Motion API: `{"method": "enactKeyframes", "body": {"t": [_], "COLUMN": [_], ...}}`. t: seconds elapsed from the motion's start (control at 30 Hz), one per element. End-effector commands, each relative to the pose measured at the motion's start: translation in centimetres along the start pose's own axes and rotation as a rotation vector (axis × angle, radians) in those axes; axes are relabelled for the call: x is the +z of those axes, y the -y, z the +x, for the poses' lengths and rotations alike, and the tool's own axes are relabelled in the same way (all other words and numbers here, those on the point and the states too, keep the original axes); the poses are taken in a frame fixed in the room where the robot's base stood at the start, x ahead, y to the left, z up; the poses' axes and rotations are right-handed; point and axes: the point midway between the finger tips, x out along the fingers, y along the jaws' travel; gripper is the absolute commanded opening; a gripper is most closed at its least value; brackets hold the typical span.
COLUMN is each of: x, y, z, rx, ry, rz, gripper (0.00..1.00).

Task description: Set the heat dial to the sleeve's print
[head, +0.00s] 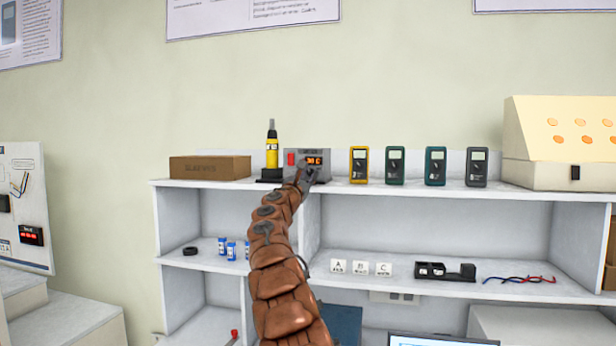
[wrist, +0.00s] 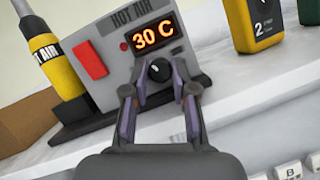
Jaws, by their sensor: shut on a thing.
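The grey hot air station (head: 321,156) stands on the top shelf, with HOT AIR printed on its face. Its orange display (wrist: 154,36) reads 30 C in the wrist view. The round black heat dial (wrist: 159,70) sits just below the display. My gripper (wrist: 159,88) is shut on the dial, one finger on each side; in the head view my gripper (head: 305,174) is at the station's front. A brown box (head: 210,168) at the left end of the shelf has print too small to read for sure. No temperature print on a sleeve is readable.
A yellow and black hot air handpiece (head: 272,148) stands in its holder left of the station. A yellow meter (head: 359,165) and several darker meters stand to the right.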

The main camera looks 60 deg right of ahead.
Motion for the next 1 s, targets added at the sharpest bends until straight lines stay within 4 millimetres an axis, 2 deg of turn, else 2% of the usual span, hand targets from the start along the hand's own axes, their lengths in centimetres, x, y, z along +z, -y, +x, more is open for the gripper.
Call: {"method": "enactKeyframes", "body": {"t": [0.47,0.5,0.7,1.0], "x": [0.12,0.13,0.08,0.06], "y": [0.11,0.11,0.05,-0.01], "z": [0.05,0.05,0.03,-0.01], "rx": [-0.009,-0.009,-0.008,-0.007], "ry": [0.002,0.002,0.001,0.001], "rz": [0.015,0.016,0.015,0.015], "gripper": [0.00,0.28,0.49,0.51]}}
